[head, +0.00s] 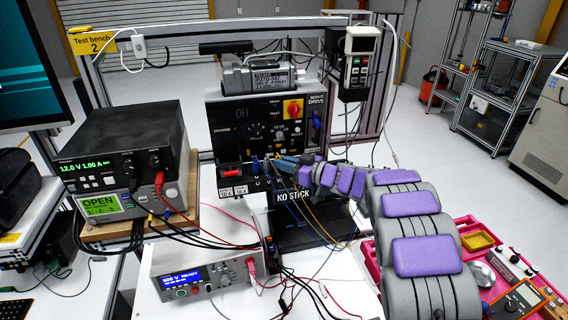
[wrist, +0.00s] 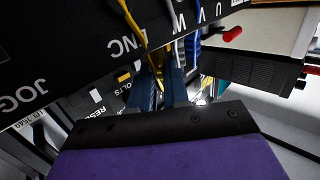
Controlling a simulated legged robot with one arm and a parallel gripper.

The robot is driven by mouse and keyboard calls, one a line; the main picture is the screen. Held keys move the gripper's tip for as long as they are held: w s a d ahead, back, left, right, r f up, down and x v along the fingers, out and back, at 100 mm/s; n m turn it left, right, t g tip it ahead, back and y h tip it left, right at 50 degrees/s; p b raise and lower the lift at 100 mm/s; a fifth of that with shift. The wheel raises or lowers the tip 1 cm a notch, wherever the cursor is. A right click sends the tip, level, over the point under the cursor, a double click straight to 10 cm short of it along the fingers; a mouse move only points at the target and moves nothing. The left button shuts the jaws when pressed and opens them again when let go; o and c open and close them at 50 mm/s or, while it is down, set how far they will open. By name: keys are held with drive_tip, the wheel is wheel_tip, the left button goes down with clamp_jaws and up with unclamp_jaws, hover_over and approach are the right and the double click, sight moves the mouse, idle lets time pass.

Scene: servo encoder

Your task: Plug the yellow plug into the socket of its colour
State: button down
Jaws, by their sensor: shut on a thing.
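The yellow plug (wrist: 157,62) shows in the wrist view between the two dark blue fingers of my gripper (wrist: 160,85). A yellow lead (wrist: 133,22) runs beside it across the black drive panel (wrist: 60,50). The fingers are close to the panel, near the ENC and W lettering. In the head view my gripper (head: 287,166) is at the lower front of the servo drive box (head: 228,125). The plug's tip and the yellow socket are hidden or too small to make out, so I cannot tell whether they touch.
A power supply (head: 120,150) and a meter (head: 200,275) stand to the left, with loose cables between.

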drive_tip(key=c, duration=1)
unclamp_jaws()
drive_tip(key=shift+c, duration=0.2)
drive_tip(key=shift+f, duration=0.1)
wheel_tip(320, 180, up, 7)
drive_tip(key=p, duration=0.7)
